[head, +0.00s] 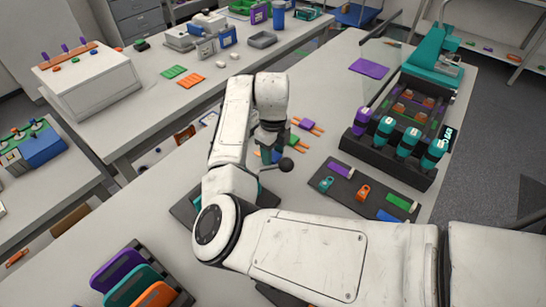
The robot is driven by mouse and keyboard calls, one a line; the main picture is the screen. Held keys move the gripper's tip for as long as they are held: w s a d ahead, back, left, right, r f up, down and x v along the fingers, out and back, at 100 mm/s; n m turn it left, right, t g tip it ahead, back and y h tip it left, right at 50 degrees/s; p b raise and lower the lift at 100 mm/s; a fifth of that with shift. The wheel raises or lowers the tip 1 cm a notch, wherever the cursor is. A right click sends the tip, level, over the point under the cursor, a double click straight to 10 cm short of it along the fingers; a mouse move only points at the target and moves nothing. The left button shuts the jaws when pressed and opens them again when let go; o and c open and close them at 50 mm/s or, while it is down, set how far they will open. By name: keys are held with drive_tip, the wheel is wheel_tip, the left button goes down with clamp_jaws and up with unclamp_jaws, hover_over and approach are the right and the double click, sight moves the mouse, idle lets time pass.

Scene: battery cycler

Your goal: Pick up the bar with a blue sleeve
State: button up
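My gripper (270,150) points down over the middle of the near table, at the end of my white arm. Its fingers are small and partly hidden, so I cannot tell if they are open or shut. A small blue piece (277,156) shows right beside the fingers and may be the blue sleeve of a bar. Most of it is hidden by my gripper, and I cannot tell if they touch. Similar two-pronged orange bars lie just right: one with a purple sleeve (309,124) and one with a green sleeve (298,140).
A dark tray (345,193) with coloured pieces, one blue (391,215), lies to the right. Behind it stands a black rack (392,165) with teal-and-purple units. A dark holder (170,262) with coloured plates is at the lower left. A purple sheet (369,68) lies farther back.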

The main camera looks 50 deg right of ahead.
drive_tip(key=c, duration=0.8)
drive_tip(key=shift+o, duration=0.2)
drive_tip(key=shift+r, duration=0.1)
